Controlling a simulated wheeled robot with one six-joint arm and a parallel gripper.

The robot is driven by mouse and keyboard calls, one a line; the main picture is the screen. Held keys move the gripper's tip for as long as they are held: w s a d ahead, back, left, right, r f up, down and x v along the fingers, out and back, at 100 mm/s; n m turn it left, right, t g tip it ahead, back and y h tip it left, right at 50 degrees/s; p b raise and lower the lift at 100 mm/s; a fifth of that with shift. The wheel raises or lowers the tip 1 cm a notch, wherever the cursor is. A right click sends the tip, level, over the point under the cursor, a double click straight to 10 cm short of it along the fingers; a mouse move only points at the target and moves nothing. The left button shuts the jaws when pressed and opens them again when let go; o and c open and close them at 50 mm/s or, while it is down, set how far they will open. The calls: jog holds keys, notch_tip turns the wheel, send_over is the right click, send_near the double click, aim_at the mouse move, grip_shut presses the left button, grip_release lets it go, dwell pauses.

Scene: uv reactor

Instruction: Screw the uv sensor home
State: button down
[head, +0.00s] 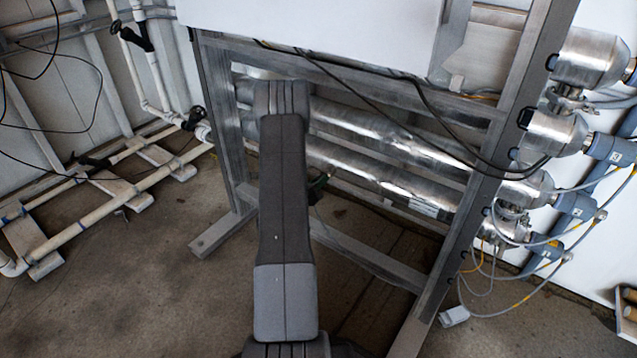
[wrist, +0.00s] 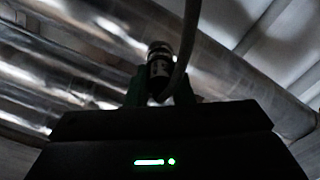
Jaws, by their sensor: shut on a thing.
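The uv sensor (wrist: 159,62) shows in the wrist view as a small dark cylinder with light markings and a paler ring near its top. A grey cable runs up past its right side. My gripper (wrist: 158,86) is shut on its lower part, between dark green fingers. The sensor stands in front of a shiny steel reactor tube (wrist: 235,80). I cannot tell whether its far end touches the tube or how deep it sits. In the head view my arm covers the sensor and most of the gripper.
In the head view a grey metal frame (head: 487,175) carries several horizontal steel tubes (head: 385,145). Black cables (head: 425,95) droop across its front. Steel end caps with blue fittings (head: 603,146) and cables crowd the right. White pipes (head: 110,200) lie left. The concrete floor (head: 150,290) is clear at lower left.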

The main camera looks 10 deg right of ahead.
jog(key=shift+w+a+r+m, duration=0.2)
jog(key=shift+a+r+m, duration=0.1)
jog(key=shift+r, duration=0.15)
jog(key=c, duration=1.2)
grip_release()
jog(key=shift+s+a, duration=0.1)
jog(key=shift+s+f, duration=0.1)
jog(key=shift+f, duration=0.1)
jog(key=p+v, duration=0.3)
jog(key=v, duration=1)
jog(key=shift+s+a+r, duration=0.1)
jog(key=shift+s+a, duration=0.05)
jog(key=shift+s, duration=0.1)
jog(key=b+x, duration=0.3)
jog(key=x, duration=1.1)
jog(key=shift+s+f, duration=0.15)
jog(key=shift+f, duration=0.1)
jog(key=shift+r+n, duration=0.1)
jog(key=shift+n, duration=0.3)
